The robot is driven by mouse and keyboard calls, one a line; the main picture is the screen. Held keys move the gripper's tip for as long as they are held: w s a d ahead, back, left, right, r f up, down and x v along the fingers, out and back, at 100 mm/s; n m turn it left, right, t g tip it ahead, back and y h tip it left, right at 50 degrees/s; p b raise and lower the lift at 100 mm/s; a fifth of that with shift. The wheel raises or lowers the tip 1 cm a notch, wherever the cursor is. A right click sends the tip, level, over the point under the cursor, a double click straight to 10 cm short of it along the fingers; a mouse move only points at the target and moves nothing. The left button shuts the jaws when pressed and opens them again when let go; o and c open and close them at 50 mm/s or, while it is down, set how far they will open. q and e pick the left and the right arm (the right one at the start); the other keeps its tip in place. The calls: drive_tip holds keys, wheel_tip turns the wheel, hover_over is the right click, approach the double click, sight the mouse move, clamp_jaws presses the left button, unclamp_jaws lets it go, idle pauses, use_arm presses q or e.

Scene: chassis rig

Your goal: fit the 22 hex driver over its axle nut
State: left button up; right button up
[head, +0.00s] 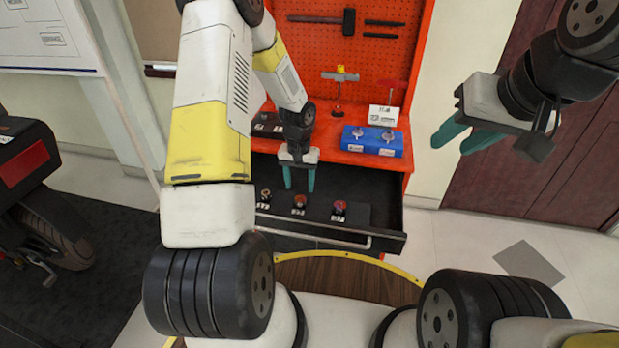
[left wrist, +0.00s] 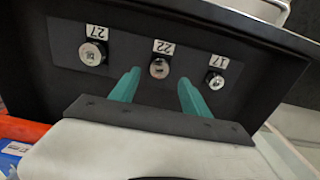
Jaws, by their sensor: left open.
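Three hex drivers stand in the open drawer, with tags reading 27, 22 and 17 in the left wrist view. The 22 driver (left wrist: 159,68) is the middle one, and it also shows in the head view (head: 299,201). My left gripper (head: 299,188) is open and empty, pointing down over the drawer. In the left wrist view its teal fingertips (left wrist: 158,78) lie either side of the 22 driver, which is not gripped. Two nuts (head: 388,135) sit on a blue block (head: 371,150) on the bench; their labels are too small to read. My right gripper (head: 455,138) is open and empty, away at the right.
The 27 driver (left wrist: 92,53) and 17 driver (left wrist: 214,80) flank the 22 closely. The drawer (head: 388,240) has raised walls. Red pegboard (head: 370,60) with hanging tools rises behind the bench. A small stand (head: 339,90) and white card are behind the blue block.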

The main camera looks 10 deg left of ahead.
sight(301, 203)
use_arm(q)
drive_tip(key=f, duration=0.6)
drive_tip(key=shift+w, duration=0.2)
drive_tip(key=shift+r, duration=0.1)
clamp_jaws()
